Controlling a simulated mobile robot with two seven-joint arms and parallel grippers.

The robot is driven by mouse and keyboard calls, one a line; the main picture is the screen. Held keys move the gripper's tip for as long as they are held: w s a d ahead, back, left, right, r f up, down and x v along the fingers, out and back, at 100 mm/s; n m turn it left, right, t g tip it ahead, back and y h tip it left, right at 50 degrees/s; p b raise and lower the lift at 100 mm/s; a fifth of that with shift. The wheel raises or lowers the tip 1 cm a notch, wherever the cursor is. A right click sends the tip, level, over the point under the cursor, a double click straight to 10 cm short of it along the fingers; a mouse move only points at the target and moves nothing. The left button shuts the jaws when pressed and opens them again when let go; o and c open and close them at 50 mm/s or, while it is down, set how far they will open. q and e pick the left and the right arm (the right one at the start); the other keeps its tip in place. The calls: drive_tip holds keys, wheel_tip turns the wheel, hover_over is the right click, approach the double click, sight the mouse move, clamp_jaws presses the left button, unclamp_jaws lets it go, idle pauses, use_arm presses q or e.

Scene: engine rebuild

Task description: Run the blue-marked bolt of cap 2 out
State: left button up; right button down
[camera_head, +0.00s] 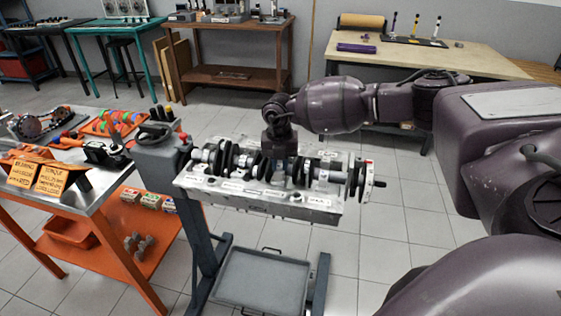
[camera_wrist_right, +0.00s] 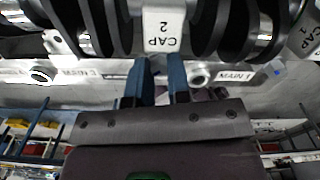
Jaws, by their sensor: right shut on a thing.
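The engine block (camera_head: 262,194) lies on a stand with the crankshaft (camera_head: 330,172) along its top. Cap 2 (camera_wrist_right: 163,30) is a pale block lettered "CAP 2", at the top middle of the right wrist view. My right gripper (camera_head: 283,152) points down over the middle of the block. In the right wrist view its two blue fingers (camera_wrist_right: 161,72) are at the near end of cap 2, shut on a bolt there. The fingers hide most of that bolt, and its blue mark does not show. My left gripper is not in view.
Cap 1 (camera_wrist_right: 308,35) is at the right of the wrist view. Crankshaft webs stand close on both sides of the fingers. A grey tray (camera_head: 262,278) lies low under the block. A parts table (camera_head: 95,190) with orange holders stands at the left.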

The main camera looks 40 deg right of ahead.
sight(279, 165)
drive_tip(key=shift+n, duration=0.8)
drive_tip(key=shift+f, duration=0.1)
drive_tip(key=c, duration=1.3)
unclamp_jaws()
drive_tip(key=shift+c, duration=0.2)
wheel_tip(279, 165, up, 11)
drive_tip(key=p, duration=0.1)
drive_tip(key=shift+f, duration=0.1)
